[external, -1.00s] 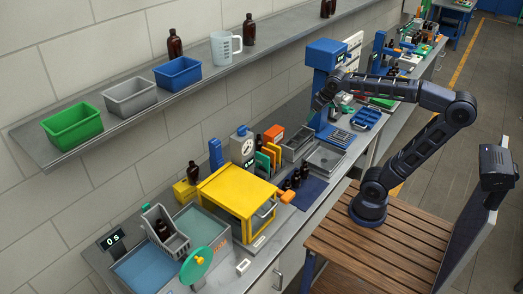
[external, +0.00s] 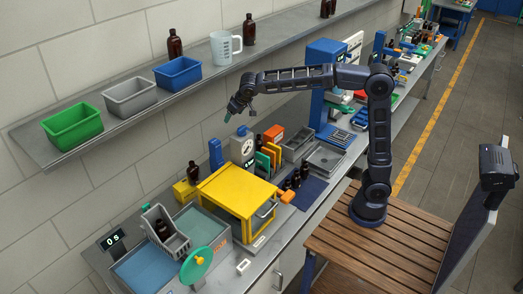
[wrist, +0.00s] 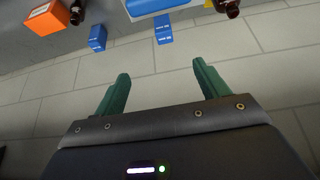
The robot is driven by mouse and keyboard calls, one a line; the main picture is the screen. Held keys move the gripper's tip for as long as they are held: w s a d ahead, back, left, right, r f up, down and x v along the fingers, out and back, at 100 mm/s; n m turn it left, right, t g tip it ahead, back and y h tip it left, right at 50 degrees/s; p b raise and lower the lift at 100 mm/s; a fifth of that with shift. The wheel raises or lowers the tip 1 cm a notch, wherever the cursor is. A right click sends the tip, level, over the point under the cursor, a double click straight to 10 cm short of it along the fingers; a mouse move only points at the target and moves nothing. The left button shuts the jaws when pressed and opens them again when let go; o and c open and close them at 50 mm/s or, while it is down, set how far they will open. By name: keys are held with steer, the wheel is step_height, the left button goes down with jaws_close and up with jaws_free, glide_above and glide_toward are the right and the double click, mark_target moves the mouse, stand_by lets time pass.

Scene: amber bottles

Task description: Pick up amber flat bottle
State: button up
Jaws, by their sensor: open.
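Several amber bottles are in view, and I cannot tell for sure which is the flat one. In the external view one stands behind the yellow box (external: 193,172), one is in the grey rack (external: 162,229), and a few dark ones stand right of the yellow cabinet (external: 295,181). Others stand on the wall shelf (external: 175,44), (external: 249,29). My gripper (external: 228,117) is above the back of the bench, near the wall. In the wrist view its green fingers (wrist: 160,78) are apart and empty, with an amber bottle (wrist: 229,8) beyond them at the top edge.
A yellow cabinet (external: 238,198) fills the bench middle. A white dial device (external: 243,147) stands below my gripper, and a blue block (external: 215,153) is beside it. The shelf (external: 150,108) with bins (external: 72,127) runs along the wall. An orange box (wrist: 46,18) shows in the wrist view.

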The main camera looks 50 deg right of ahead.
steer(key=w+a+f, duration=0.3)
steer(key=w+a, duration=0.1)
steer(key=a, duration=0.5)
steer(key=w+a+f, duration=0.3)
steer(key=a+f, duration=0.1)
steer(key=a, duration=0.6)
glide_toward(192, 162)
step_height(192, 162, down, 2)
steer(key=shift+t, duration=0.4)
steer(key=x, duration=1)
steer(key=shift+w+a+f, duration=0.15)
steer(key=shift+w+f, duration=0.15)
steer(key=shift+c, duration=0.3)
jaws_close()
